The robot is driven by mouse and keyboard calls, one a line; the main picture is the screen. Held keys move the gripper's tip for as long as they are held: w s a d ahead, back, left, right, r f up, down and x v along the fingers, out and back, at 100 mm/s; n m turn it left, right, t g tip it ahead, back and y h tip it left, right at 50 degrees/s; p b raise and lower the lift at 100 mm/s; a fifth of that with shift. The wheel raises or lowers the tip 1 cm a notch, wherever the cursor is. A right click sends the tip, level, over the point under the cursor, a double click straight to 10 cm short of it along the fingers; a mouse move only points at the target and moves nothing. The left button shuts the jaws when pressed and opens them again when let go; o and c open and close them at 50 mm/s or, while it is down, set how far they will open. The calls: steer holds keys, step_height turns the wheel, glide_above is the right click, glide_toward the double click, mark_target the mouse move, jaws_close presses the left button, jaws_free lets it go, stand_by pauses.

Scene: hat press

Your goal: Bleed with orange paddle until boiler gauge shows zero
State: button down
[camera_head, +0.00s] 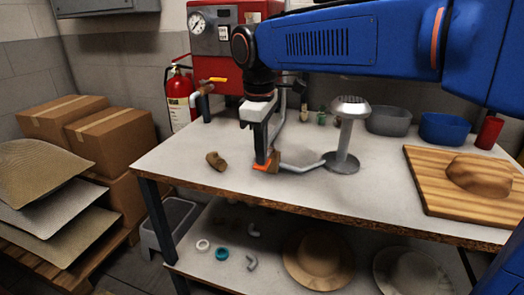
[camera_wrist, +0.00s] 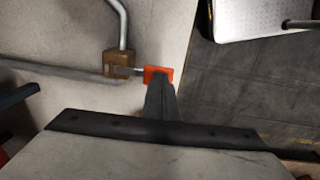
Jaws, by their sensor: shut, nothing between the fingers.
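The orange paddle (camera_head: 261,167) sits on a small brass valve (camera_head: 273,160) near the table's front edge. The valve is at the end of a bent grey pipe (camera_head: 305,166) that runs to the steam stand (camera_head: 347,130). In the wrist view the orange paddle (camera_wrist: 158,74) is beside the brass valve (camera_wrist: 118,62), joined by a short stem. My gripper (camera_head: 261,156) is shut and empty, its fingertips at the paddle; I cannot tell if they touch. The boiler gauge (camera_head: 197,22) is on the red boiler (camera_head: 240,70); its reading is too small to tell.
A brown piece (camera_head: 215,160) lies left of the paddle. A wooden board (camera_head: 435,190) with a hat form is at right. Grey (camera_head: 388,121) and blue (camera_head: 446,128) tubs stand behind. The left front tabletop is clear.

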steer(key=shift+r, duration=0.55)
step_height(320, 180, up, 14)
steer(key=w, duration=0.1)
steer(key=shift+d, duration=0.2)
stand_by(0.5)
